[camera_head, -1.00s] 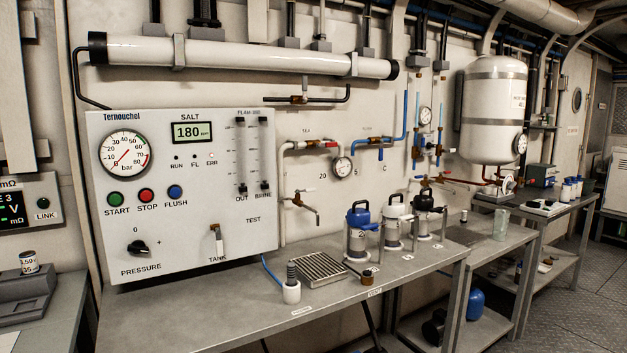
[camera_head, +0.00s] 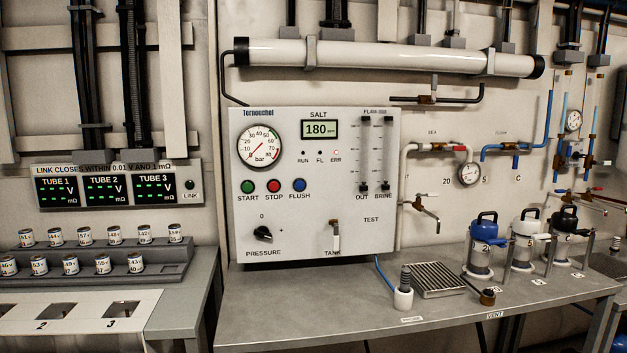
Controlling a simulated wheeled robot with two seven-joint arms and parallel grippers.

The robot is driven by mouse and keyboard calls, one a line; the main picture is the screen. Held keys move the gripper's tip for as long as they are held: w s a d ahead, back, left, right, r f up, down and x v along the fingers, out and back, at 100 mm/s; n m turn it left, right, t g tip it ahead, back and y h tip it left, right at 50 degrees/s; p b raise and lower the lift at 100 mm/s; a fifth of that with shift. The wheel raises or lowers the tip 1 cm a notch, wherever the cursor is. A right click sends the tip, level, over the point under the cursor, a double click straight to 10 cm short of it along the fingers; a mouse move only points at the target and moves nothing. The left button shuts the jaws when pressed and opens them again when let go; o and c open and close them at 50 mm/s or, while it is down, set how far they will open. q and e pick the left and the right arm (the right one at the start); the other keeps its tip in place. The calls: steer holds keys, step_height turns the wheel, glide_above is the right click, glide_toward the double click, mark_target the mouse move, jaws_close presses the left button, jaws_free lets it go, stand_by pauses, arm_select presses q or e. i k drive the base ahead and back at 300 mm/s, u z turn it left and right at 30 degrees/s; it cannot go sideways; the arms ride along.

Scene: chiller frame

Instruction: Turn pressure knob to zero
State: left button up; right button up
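The black pressure knob (camera_head: 263,234) is at the lower left of the white control panel (camera_head: 350,225), above the label PRESSURE. A "0" is printed above it and a "+" to its right. Its pointer direction is too small to read surely. The round pressure gauge (camera_head: 260,146) is at the panel's upper left, its red needle toward the low end of the scale. Neither of my grippers is in view.
A grey bench (camera_head: 290,305) runs below the panel, with a drain grate (camera_head: 438,280), a white cup (camera_head: 403,298) and several canisters (camera_head: 483,245). At left, a grey rack (camera_head: 170,262) holds small cylinders. The bench front below the panel is clear.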

mark_target(261, 233)
steer(key=k, duration=0.6)
steer(key=u, duration=0.6)
steer(key=i, duration=1.1)
steer(key=u, duration=0.25)
